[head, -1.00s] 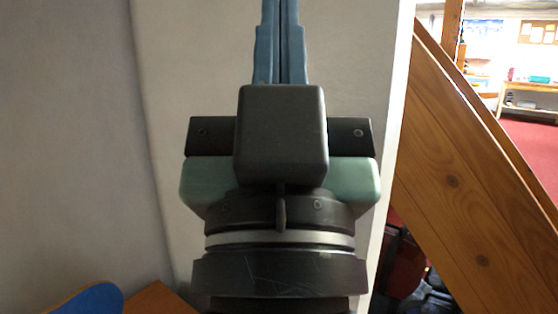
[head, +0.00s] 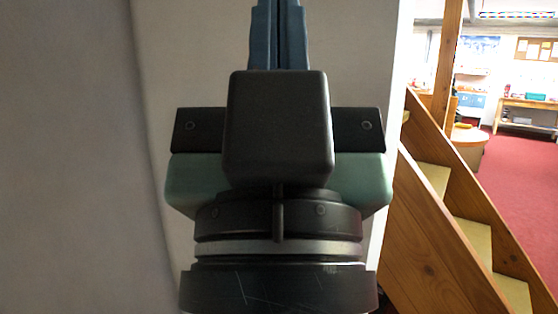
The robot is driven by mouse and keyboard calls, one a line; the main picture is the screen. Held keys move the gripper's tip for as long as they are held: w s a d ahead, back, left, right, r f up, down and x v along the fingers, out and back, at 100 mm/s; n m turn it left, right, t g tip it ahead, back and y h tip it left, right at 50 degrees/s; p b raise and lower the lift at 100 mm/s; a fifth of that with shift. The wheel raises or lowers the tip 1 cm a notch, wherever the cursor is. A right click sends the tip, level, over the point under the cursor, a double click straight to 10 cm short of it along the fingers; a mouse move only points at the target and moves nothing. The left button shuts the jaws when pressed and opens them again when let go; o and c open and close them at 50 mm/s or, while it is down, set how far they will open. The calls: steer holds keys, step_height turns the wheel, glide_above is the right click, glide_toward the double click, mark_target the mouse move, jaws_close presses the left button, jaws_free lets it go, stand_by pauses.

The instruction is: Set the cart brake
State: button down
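My gripper (head: 279,20) points up the middle of the head view, with its dark body and green sides in the foreground. Its two blue fingers lie close together, side by side, and look shut. The tips are cut off by the top edge of the picture, and I see nothing held between the visible parts. I see no cart and no brake in this view.
A plain pale wall (head: 75,150) fills the left and stands behind my gripper. A wooden staircase (head: 435,235) rises at right. Beyond it are red carpet (head: 525,185), a wooden table (head: 525,105) and a pinboard (head: 537,48).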

step_height(320, 180, up, 8)
steer(key=p, duration=0.5)
steer(key=shift+f, duration=0.15)
steer(key=w+d+f+m+g+b, duration=0.1)
steer(key=w+f+g+b, duration=0.4)
steer(key=f+b, duration=1.9)
steer(key=w+d+f+m+g+y+b, duration=0.1)
steer(key=w+f+g+b, duration=0.55)
steer(key=f, duration=3.05)
steer(key=w+d+f+m+g+b, duration=0.15)
steer(key=w+f+b, duration=0.45)
steer(key=f+b, duration=2)
steer(key=s+d+f+m+g+y+p, duration=0.1)
steer(key=s+f+m+g, duration=0.1)
steer(key=f, duration=1.2)
steer(key=s+d+f+m+g+y+p, duration=0.1)
steer(key=s+f+m, duration=0.3)
steer(key=f, duration=0.9)
steer(key=s+d+f+m+g+y+p, duration=0.1)
steer(key=f+m, duration=0.5)
steer(key=f, duration=0.8)
steer(key=shift+s+d+f+g+y, duration=0.15)
steer(key=shift+s+f+g+y, duration=0.15)
steer(key=shift+s+g+y, duration=0.55)
steer(key=shift+m, duration=0.25)
